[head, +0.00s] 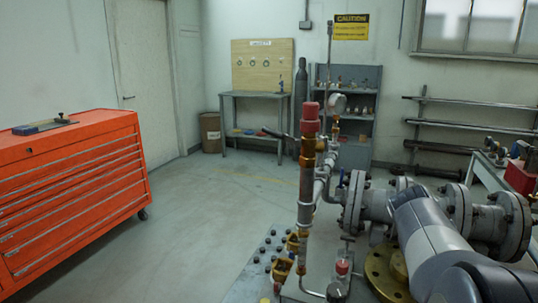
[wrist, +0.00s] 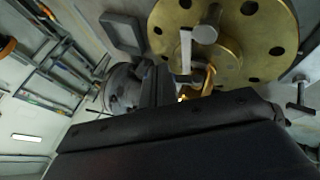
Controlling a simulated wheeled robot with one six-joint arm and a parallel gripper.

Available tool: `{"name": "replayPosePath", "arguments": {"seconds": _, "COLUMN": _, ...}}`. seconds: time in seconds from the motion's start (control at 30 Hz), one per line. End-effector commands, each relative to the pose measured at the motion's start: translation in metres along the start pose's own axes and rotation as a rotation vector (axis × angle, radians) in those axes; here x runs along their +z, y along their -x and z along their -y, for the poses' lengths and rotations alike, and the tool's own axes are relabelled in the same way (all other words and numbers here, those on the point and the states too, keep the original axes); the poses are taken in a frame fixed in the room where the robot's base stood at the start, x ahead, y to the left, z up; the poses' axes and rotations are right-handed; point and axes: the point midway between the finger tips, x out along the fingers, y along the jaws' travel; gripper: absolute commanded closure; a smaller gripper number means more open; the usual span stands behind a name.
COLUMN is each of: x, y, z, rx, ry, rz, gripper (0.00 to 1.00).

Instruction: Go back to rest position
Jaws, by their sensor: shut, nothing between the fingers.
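My gripper (wrist: 157,75) shows in the wrist view as dark fingers held together above a wide black body, with nothing between them. A round brass flange (wrist: 168,20) with bolt holes and a grey stem at its centre lies beyond the fingers, at the upper right. A grey flanged pipe part (wrist: 122,90) shows left of the fingers. In the head view my grey arm covers the lower right, and my gripper cannot be made out there. The brass flange (head: 383,277) shows partly behind my arm, below the grey flanged pipe (head: 376,205).
An upright pipe with a red cap (head: 311,126) and a gauge (head: 337,104) stand left of my arm. An orange tool cabinet (head: 75,190) is at the left. A workbench (head: 255,96), shelf unit (head: 362,118) and pipe rack (head: 470,129) line the back. Floor between is clear.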

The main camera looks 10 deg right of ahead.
Motion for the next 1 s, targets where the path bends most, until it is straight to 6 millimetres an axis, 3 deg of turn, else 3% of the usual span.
{"name": "replayPosePath", "arguments": {"seconds": 0.53, "x": -0.005, "y": -0.003, "z": 0.015, "rx": 0.316, "ry": 0.183, "rz": 0.025, "gripper": 1.00}}
{"name": "replayPosePath", "arguments": {"seconds": 1.0, "x": -0.027, "y": 0.022, "z": 0.028, "rx": 0.628, "ry": 0.266, "rz": -0.052, "gripper": 1.00}}
